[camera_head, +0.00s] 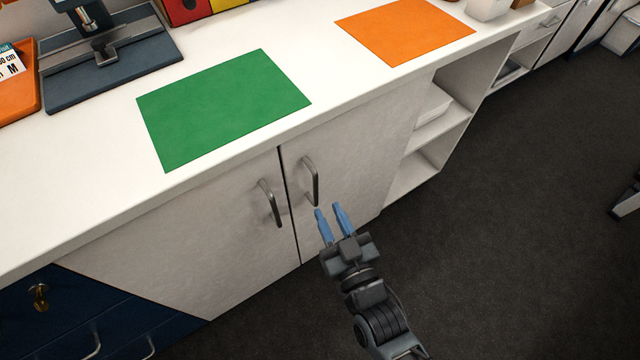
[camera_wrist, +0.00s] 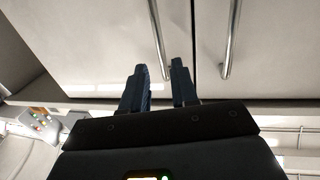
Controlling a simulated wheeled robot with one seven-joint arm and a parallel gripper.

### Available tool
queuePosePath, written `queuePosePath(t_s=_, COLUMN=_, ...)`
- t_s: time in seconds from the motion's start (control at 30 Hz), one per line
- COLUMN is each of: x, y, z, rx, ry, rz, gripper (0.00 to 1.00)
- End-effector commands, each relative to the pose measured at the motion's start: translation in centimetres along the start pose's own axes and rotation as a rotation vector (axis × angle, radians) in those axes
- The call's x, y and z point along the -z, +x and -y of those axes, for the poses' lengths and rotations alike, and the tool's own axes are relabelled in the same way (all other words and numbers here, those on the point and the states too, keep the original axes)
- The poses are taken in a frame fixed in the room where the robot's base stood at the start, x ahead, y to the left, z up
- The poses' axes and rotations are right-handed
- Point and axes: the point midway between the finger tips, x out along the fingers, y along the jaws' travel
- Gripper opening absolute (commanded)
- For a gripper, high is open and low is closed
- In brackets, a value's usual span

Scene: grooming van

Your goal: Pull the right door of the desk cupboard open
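The desk cupboard's right door (camera_head: 370,135) is pale grey and closed, flush with the left door (camera_head: 190,255). In the wrist view, the doors look turned over, with the right door's handle (camera_wrist: 155,38) at left. Its end appears between my fingertips (camera_wrist: 161,67). I cannot tell whether they touch it. Nothing is visibly held.
The left door's handle (camera_head: 269,203) is close by on the left. The white desk top (camera_head: 320,60) overhangs the doors and bears a green mat (camera_head: 222,105) and an orange mat (camera_head: 405,30). Open shelves (camera_head: 425,150) are right of the cupboard.

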Motion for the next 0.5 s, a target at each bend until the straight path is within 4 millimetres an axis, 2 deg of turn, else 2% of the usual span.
queuePosePath(t_s=0.5, x=0.1, y=6.8, z=0.1, rx=0.002, ry=0.0, rz=-0.003, gripper=0.29)
